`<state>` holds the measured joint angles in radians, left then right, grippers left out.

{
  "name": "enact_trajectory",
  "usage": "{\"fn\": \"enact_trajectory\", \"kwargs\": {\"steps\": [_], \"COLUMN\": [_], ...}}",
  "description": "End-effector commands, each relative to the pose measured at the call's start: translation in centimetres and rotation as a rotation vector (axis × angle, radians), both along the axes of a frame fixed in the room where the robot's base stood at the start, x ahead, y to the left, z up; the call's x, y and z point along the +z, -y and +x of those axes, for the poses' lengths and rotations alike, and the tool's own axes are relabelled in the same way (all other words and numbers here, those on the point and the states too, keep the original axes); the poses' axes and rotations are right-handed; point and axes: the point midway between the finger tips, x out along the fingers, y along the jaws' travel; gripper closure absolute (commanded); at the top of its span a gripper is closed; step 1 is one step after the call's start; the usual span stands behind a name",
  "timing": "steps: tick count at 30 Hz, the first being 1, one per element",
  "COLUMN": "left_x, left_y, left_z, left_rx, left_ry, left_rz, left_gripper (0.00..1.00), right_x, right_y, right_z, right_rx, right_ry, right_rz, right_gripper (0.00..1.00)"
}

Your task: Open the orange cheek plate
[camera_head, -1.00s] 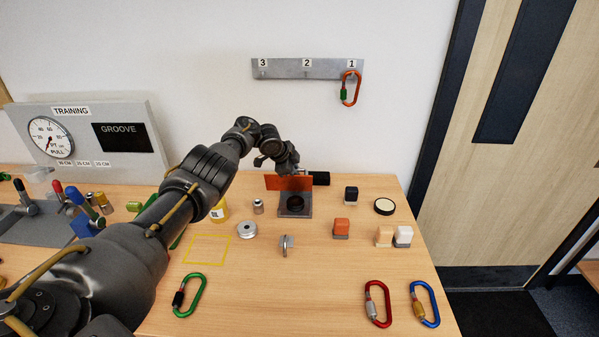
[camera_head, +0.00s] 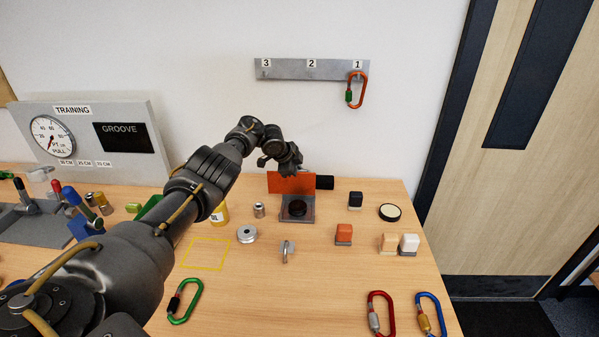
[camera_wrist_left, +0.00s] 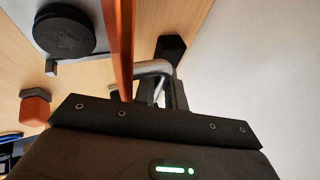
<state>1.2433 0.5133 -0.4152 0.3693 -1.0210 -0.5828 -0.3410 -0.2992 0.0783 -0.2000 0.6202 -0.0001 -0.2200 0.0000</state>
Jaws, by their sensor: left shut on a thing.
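The orange cheek plate (camera_head: 291,184) stands raised at the back edge of a grey square base (camera_head: 309,215) with a dark round piece on it. In the left wrist view the plate (camera_wrist_left: 119,45) shows edge-on, with a bent grey handle (camera_wrist_left: 150,67) beside it. My left gripper (camera_head: 292,170) is just behind and above the plate. In the left wrist view its fingers (camera_wrist_left: 166,92) are shut on the handle. The fingertips are partly hidden in the head view. My right gripper is not in view.
A black block (camera_head: 325,182) lies right of the plate. A silver wheel (camera_head: 247,234) and a metal shackle (camera_head: 287,250) lie in front. The wall is close behind.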

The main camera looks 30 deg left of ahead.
Motion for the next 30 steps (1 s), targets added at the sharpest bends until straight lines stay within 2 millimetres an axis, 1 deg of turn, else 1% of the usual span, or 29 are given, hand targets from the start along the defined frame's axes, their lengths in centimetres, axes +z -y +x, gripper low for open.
{"fn": "enact_trajectory", "kwargs": {"steps": [3,4,5,6,13,17,20,24,29,30], "left_x": [0.2,0.2,0.2,0.1,0.1,0.5,1.2,2.6,4.8,5.6], "left_y": [0.0,0.0,0.0,0.0,0.1,0.0,-0.1,-0.4,-0.9,-1.0], "left_z": [0.1,0.1,0.1,0.1,0.1,-0.1,-0.4,-1.4,-3.0,-3.4], "left_rx": [0.001,0.001,0.001,0.001,-0.001,-0.002,-0.004,-0.004,-0.002,-0.003], "left_ry": [0.003,0.003,0.003,0.003,0.001,0.002,0.005,0.003,0.005,0.007], "left_rz": [0.0,0.0,0.0,0.0,0.0,0.0,0.001,0.005,0.004,0.002], "left_gripper": [1.0,0.84,0.8,0.79,0.79,0.79,0.79,0.79,0.79,0.79], "right_x": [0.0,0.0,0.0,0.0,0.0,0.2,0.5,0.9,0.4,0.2], "right_y": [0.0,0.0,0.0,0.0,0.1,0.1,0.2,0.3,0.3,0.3], "right_z": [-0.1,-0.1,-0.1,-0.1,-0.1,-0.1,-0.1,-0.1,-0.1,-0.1], "right_rx": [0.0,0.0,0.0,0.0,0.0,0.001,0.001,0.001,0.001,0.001], "right_ry": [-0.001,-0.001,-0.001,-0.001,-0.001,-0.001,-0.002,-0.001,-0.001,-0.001], "right_rz": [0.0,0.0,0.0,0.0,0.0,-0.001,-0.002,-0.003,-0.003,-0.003], "right_gripper": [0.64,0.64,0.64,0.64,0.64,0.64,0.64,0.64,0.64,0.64]}}
